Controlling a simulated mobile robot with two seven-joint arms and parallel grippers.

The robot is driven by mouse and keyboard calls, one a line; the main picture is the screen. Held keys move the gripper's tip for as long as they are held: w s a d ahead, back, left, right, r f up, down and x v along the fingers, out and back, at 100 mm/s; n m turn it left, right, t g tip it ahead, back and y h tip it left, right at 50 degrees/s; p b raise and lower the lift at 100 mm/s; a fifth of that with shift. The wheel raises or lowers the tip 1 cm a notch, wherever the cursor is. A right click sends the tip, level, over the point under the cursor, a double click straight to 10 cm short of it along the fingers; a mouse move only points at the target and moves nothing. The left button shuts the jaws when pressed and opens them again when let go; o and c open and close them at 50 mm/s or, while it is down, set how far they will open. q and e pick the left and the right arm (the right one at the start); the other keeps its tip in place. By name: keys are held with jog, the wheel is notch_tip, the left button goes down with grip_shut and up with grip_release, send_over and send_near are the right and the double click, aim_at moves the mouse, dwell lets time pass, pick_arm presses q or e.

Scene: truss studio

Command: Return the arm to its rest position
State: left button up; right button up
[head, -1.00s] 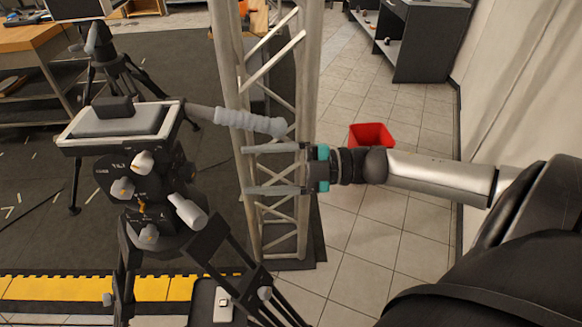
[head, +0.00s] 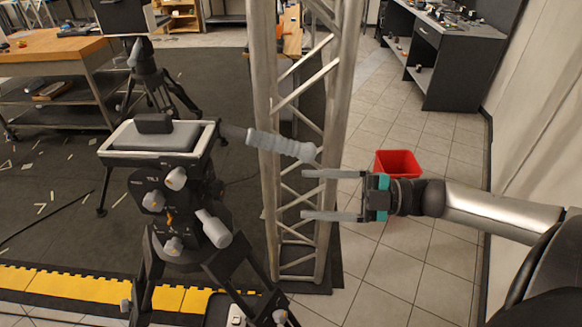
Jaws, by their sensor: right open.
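My right arm comes in from the right edge of the head view. My right gripper (head: 333,195) is open, with its two long grey fingers apart and nothing between them. Its fingertips point left, in front of the metal truss (head: 334,110). Just left of the gripper is the pan handle (head: 284,146) of a tripod head (head: 172,195); the handle's end lies close above the upper finger, and I cannot tell whether they touch. My left gripper is out of the frame.
A red bin (head: 397,162) stands on the tiled floor behind my right wrist. A dark workbench (head: 445,62) is at the back right, beside a pale wall (head: 545,110). A second tripod (head: 147,77) and a wooden-topped table (head: 58,53) are at the back left. Yellow edging (head: 70,290) borders the dark mat.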

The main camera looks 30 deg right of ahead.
jog(key=w+d+f+m+t+h+b, duration=0.1)
jog(key=d+f+m+t+h, duration=0.15)
jog(key=f, duration=0.35)
jog(key=d+f+m+t+h+b, duration=0.1)
jog(key=d+f+m+h+b, duration=0.1)
jog(key=d+f+m+h, duration=0.35)
jog(key=w+d+f+m+t+h+b, duration=0.1)
jog(key=d+f, duration=0.1)
jog(key=f, duration=0.6)
jog(key=s+d+f+m+g+h+b, duration=0.1)
jog(key=s+f+m+h, duration=0.2)
jog(key=f, duration=0.6)
jog(key=s+d+f+m+g+h+b, duration=0.1)
jog(key=s+d+f+m+g+h, duration=0.2)
jog(key=f, duration=0.6)
jog(key=s+a+f+m+g+h+b, duration=0.1)
jog(key=s+a+f+m+g, duration=0.15)
jog(key=s+f, duration=0.4)
jog(key=s+a+f+m+g+b, duration=0.1)
jog(key=s+a+f+b, duration=0.1)
jog(key=s+a+f, duration=0.45)
jog(key=s+a+f+m+g+y+b, duration=0.1)
jog(key=s+a+f+g, duration=0.5)
jog(key=s+a+f, duration=0.6)
jog(key=shift+s+f+b, duration=0.6)
jog(key=shift+s+b, duration=0.2)
jog(key=shift+s, duration=0.2)
